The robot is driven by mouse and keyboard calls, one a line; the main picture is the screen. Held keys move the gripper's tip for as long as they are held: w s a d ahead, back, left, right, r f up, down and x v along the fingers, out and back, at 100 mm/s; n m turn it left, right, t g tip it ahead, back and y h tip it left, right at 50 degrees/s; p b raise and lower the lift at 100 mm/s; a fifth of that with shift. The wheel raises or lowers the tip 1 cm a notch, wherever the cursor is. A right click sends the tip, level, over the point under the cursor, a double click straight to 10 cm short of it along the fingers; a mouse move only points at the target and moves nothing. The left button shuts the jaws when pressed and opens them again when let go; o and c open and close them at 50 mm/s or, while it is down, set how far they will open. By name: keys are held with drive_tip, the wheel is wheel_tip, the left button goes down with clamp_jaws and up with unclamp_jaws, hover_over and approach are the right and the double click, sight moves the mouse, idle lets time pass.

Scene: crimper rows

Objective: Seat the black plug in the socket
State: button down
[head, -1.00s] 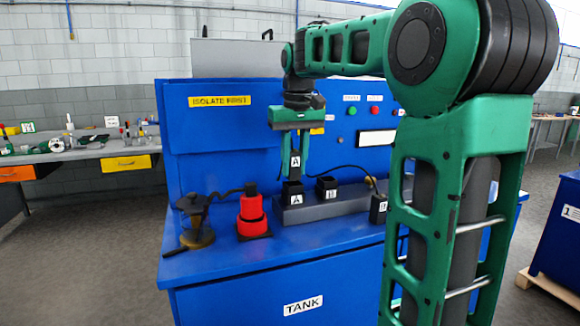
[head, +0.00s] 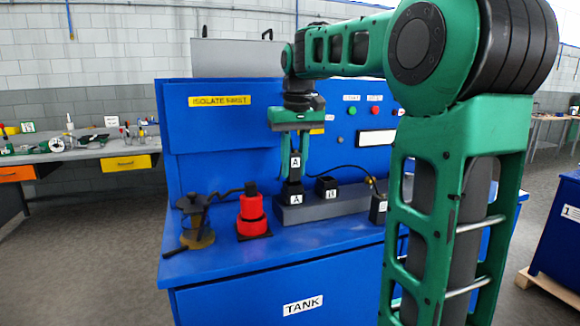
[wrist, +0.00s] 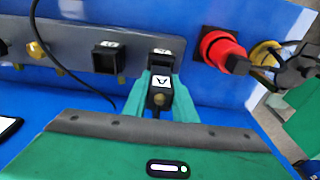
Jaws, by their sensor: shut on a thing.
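My gripper (head: 293,172) is shut on the black plug (head: 295,168), which bears a white A label and points down. The plug also shows between the green fingers in the wrist view (wrist: 160,98). Directly below it is the black socket marked A (head: 291,189), on a grey block; it also shows in the wrist view (wrist: 162,57). The plug's lower end is at the socket's mouth. I cannot tell whether it is inside or just above, as the fingers and plug cover the opening.
An open black socket marked B (head: 327,184) stands right of socket A on the grey block (head: 345,205). A thin black cable arcs behind. A red fitting (head: 251,208) and a black-handled brass part (head: 197,236) stand left. The blue bench front is clear.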

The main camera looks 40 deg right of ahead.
sight(294, 153)
drive_tip(key=shift+f, duration=0.9)
drive_tip(key=c, duration=1.4)
unclamp_jaws()
drive_tip(key=shift+r, duration=0.1)
drive_tip(key=r, duration=0.6)
drive_tip(key=s+r, duration=0.1)
drive_tip(key=r, duration=0.3)
drive_tip(key=shift+a+r, duration=0.1)
drive_tip(key=shift+a, duration=0.05)
drive_tip(key=shift+r, duration=0.1)
